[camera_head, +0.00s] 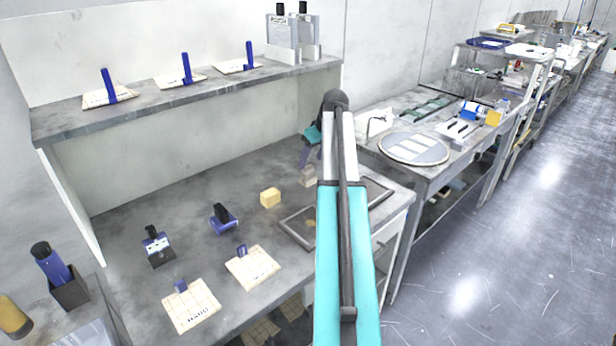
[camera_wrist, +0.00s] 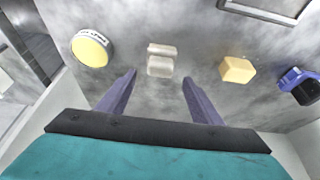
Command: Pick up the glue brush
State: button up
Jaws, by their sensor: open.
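I cannot tell for sure which thing is the glue brush. A blue-and-black tool (camera_head: 223,218) lies on the lower bench left of my arm. It also shows at the right edge of the wrist view (camera_wrist: 300,86). A black-topped item (camera_head: 155,246) with a white-and-blue label stands farther left, and a blue tool with a black end (camera_head: 52,264) stands in a dark holder at far left. My gripper (camera_wrist: 157,82) is open and empty above the bench, its purple fingers apart. A pale small block (camera_wrist: 160,60) lies beyond the fingertips.
A yellow block (camera_head: 270,197) and two labelled tiles (camera_head: 190,305) lie on the bench. A dark-framed tray (camera_head: 298,228) is partly behind my arm. A round yellow-topped item (camera_wrist: 90,48) is left in the wrist view. A shelf (camera_head: 190,95) overhangs the back.

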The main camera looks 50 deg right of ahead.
aim_at(308, 167)
jog(key=shift+w+f, duration=0.15)
jog(key=shift+f, duration=0.3)
jog(key=shift+p+x, duration=0.95)
jog(key=shift+x, duration=1.65)
jog(key=c, duration=1.2)
jog(key=shift+o, duration=0.2)
jog(key=shift+r, duration=0.1)
